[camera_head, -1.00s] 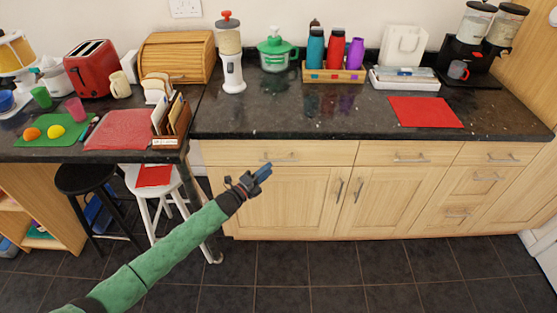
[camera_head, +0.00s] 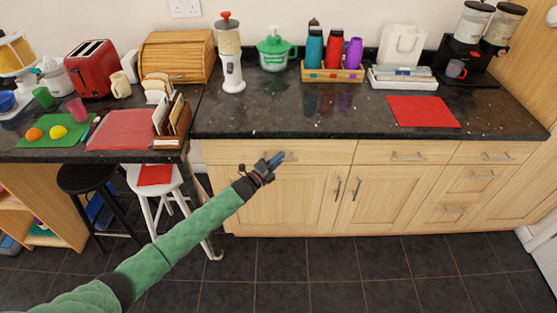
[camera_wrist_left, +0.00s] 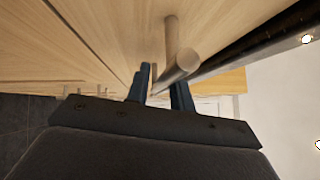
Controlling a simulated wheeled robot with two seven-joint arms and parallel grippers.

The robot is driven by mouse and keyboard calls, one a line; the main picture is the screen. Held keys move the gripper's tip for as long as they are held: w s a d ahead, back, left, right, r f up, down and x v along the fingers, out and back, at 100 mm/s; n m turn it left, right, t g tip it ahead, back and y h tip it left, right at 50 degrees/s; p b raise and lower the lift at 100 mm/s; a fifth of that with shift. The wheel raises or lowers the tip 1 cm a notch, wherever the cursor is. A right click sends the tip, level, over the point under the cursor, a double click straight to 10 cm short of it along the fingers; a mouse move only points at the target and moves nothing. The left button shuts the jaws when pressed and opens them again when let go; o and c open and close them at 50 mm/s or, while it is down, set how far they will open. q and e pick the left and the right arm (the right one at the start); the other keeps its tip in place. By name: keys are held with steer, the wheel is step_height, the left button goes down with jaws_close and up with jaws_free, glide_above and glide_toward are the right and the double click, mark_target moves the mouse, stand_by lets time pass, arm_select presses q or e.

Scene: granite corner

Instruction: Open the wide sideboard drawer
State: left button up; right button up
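The wide sideboard drawer (camera_head: 225,153) is a pale wood front under the dark counter, flush with the cabinet face. Its metal bar handle (camera_wrist_left: 180,62) shows large in the left wrist view. My left gripper (camera_head: 276,158) is at this handle in the head view and hides part of it. In the left wrist view its two blue fingers (camera_wrist_left: 162,92) stand apart. The bar runs back toward the gap between them; whether either finger touches it I cannot tell. My right gripper is in neither view.
The dark counter edge (camera_head: 300,134) juts just above the drawer. Doors (camera_head: 290,195) lie below, with other drawers (camera_head: 405,152) to the right. A white stool (camera_head: 150,186) and a black stool (camera_head: 85,180) stand at the left. The tiled floor (camera_head: 320,270) in front is clear.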

arm_select(q)
jaws_close()
steer(key=shift+s, duration=0.1)
